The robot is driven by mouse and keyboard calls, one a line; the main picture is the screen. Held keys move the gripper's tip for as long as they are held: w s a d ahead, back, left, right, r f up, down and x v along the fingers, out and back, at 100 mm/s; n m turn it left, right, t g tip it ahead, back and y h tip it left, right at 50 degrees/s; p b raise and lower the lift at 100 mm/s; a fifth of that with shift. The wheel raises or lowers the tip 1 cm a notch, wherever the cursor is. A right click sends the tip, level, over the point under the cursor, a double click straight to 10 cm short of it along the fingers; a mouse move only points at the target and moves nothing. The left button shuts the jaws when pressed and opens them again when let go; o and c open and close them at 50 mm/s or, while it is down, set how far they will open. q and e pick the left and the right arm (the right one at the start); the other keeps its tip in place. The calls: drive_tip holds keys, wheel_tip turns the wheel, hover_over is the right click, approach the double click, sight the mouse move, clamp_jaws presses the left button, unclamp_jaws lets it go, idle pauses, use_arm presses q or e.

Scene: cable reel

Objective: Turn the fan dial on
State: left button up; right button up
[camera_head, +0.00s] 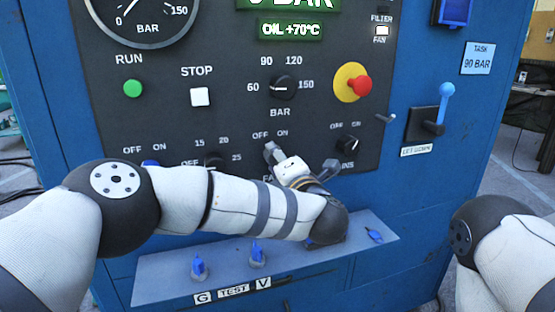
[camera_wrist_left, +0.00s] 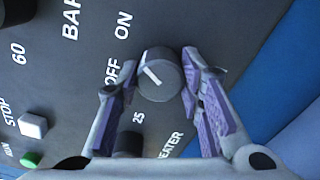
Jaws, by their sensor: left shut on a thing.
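The fan dial (camera_wrist_left: 160,82) is a round dark knob with a white pointer line, set on the black panel under OFF and ON labels. In the left wrist view it sits between the fingers of my left gripper (camera_wrist_left: 160,65), which is shut on it. The pointer slants toward the label side; I cannot tell for certain which label it marks. In the head view my left gripper (camera_head: 272,152) is at the dial's place, and the gripper hides most of the dial and the FAN label. My right gripper is out of view; only part of its arm shows at lower right.
A neighbouring dial (camera_head: 214,158) is left of my gripper, and another small switch (camera_head: 347,143) is to its right. Above are the pressure dial (camera_head: 282,88) and red stop button (camera_head: 360,86). A grey ledge (camera_head: 150,285) with blue valve handles lies below my left arm.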

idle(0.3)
use_arm(q)
drive_tip(key=o, duration=1.2)
drive_tip(key=shift+c, duration=0.2)
drive_tip(key=v, duration=1.2)
